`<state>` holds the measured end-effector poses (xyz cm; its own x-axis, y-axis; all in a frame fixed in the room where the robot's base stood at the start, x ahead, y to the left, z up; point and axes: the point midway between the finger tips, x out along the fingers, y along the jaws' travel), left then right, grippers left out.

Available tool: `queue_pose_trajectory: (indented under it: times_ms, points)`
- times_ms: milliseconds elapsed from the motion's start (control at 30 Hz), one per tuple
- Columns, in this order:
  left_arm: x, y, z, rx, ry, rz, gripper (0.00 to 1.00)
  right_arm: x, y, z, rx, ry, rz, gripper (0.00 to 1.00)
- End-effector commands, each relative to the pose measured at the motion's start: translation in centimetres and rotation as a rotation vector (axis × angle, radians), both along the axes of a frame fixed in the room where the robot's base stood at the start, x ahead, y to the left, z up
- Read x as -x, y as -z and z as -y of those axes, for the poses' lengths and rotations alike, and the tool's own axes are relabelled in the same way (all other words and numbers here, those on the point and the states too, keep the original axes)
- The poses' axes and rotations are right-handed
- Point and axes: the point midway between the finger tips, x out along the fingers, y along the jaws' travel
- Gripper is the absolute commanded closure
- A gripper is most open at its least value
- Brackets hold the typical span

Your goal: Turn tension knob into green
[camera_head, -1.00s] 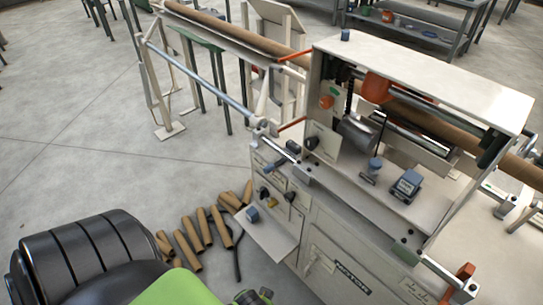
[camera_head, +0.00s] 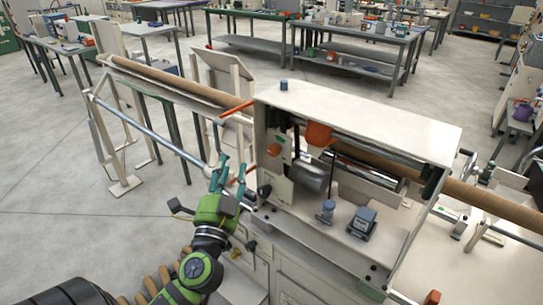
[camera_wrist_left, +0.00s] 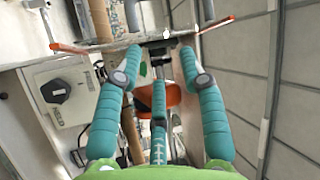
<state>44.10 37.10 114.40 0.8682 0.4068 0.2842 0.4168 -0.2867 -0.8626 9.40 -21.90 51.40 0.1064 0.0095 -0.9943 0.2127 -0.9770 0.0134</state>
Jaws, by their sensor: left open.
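My left gripper (camera_head: 228,178), green with teal fingers, is raised at the left end of the cream winder (camera_head: 360,110). Its fingers are spread and empty in the left wrist view (camera_wrist_left: 160,55). A black knob (camera_head: 264,191) sits on the machine's left end, just right of and below the fingers. In the left wrist view a dark knob (camera_wrist_left: 55,92) stands on a white panel (camera_wrist_left: 72,68), left of the fingers and apart from them. It appears to be the tension knob. Its markings are too small to read. My right gripper is not in view.
A long brown tube (camera_head: 180,82) runs through the machine. An orange bar (camera_wrist_left: 70,48) and other machine parts lie close around the fingers in the wrist view. Brown tubes (camera_head: 150,285) lie on the floor at bottom left. Open floor (camera_head: 50,160) lies to the left.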

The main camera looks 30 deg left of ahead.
Motion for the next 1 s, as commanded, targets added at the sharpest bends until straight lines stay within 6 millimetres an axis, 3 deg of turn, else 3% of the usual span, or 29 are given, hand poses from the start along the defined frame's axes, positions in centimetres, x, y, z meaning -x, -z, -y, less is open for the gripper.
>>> queue_pose_trajectory:
  times_ms: [33, 100, 167, 300, 433, 700, 1000]
  points:
    - [-0.8, -1.8, 0.8, -0.138, 0.042, 0.027, 0.60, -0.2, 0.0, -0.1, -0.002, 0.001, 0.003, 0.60]
    - [-1.7, -3.4, 2.2, -0.328, 0.104, 0.036, 0.60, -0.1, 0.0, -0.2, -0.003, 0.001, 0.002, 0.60]
    - [-2.6, -3.9, 3.4, -0.488, 0.155, 0.019, 0.60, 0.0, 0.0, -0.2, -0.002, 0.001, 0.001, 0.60]
    - [-4.7, -2.8, 4.8, -0.830, 0.238, -0.104, 0.60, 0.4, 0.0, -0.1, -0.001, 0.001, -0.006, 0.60]
    - [-6.2, -0.4, 3.8, -1.054, 0.264, -0.268, 0.60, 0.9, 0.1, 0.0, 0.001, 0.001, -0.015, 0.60]
    - [-7.4, 2.0, 1.1, -1.219, 0.254, -0.464, 0.60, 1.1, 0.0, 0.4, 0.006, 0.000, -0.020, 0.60]
    - [-11.3, 1.8, 1.2, -1.227, 0.253, -0.476, 0.60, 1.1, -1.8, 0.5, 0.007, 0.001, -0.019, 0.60]
